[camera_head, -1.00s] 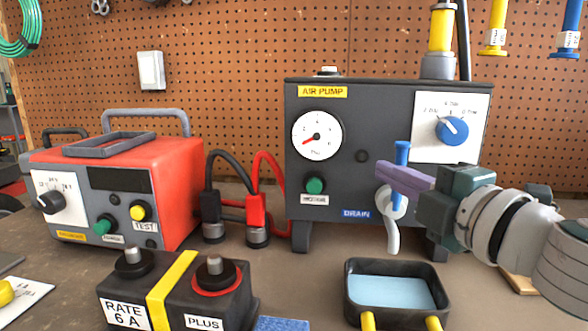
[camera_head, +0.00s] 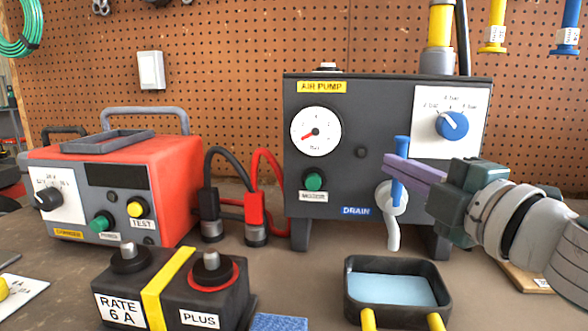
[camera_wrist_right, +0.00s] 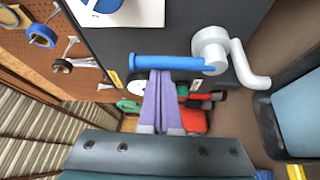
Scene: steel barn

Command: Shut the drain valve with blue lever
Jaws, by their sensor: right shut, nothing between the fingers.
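The drain valve (camera_head: 385,200) is a pale grey body with a curved spout on the front of the dark air pump (camera_head: 330,190), beside the blue DRAIN label. Its blue lever (camera_head: 400,150) stands upright in the head view. The lever (camera_wrist_right: 165,62) lies across the right wrist view, with the valve body (camera_wrist_right: 210,48) at its right end. My right gripper (camera_head: 392,166) has its purple fingers shut and empty, reaching in from the right at the lever. Its fingertips (camera_wrist_right: 160,76) are right at the lever; contact is unclear. My left gripper is out of view.
A black tray with blue inside (camera_head: 350,300) sits below the spout. A red charger (camera_head: 175,180) stands at the left, with a black battery block (camera_head: 225,308) in front. The pump also has a gauge (camera_head: 316,131) and a blue knob (camera_head: 452,125).

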